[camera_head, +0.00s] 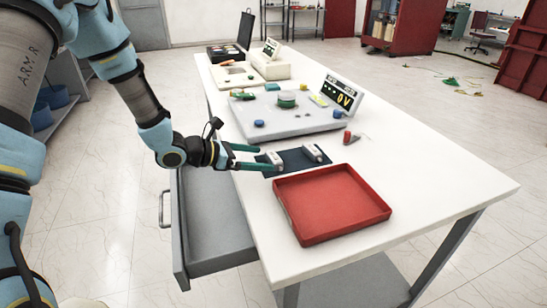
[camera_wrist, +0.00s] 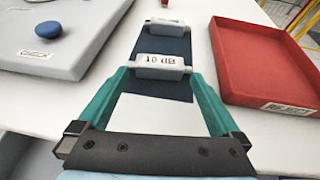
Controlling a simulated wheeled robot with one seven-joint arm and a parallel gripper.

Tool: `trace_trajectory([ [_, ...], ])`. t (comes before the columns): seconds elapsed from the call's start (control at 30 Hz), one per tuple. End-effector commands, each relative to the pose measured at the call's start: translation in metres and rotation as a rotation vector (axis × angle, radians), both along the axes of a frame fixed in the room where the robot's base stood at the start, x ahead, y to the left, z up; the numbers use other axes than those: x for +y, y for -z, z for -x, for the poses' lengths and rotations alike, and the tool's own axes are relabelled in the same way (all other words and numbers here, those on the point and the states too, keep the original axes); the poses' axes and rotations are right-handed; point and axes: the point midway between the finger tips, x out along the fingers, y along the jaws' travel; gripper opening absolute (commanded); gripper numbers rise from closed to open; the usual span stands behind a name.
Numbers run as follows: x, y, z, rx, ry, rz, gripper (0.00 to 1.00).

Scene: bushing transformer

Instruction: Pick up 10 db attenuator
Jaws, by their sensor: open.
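The 10 dB attenuator (camera_wrist: 160,66) is a small light-grey block with "10 dB" on its face, lying on a dark blue mat (camera_wrist: 165,86). A second similar grey block (camera_wrist: 168,27) lies farther along the mat. In the head view, the 10 dB attenuator (camera_head: 274,158) is the one nearer my gripper, and the other block (camera_head: 312,152) is to its right. My gripper (camera_head: 266,158) is open, with green fingers low over the mat's left end.
A red tray (camera_head: 331,238), labelled REJECT in the wrist view, stands right of the mat. A grey panel (camera_head: 285,125) with a blue knob and a voltage display (camera_head: 343,98) is behind the mat. An open grey drawer (camera_head: 213,235) sticks out below the white table.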

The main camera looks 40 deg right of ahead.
Motion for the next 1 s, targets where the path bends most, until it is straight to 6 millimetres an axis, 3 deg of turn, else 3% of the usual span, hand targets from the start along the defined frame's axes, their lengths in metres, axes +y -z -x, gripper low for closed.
trace_trajectory([
  [0.3,-0.038,0.009,0.010,0.000,0.002,-0.001,1.00],
  [0.6,-0.042,0.012,0.011,-0.001,0.001,0.000,1.00],
  [1.0,-0.042,0.012,0.011,-0.001,0.001,0.000,0.55],
])
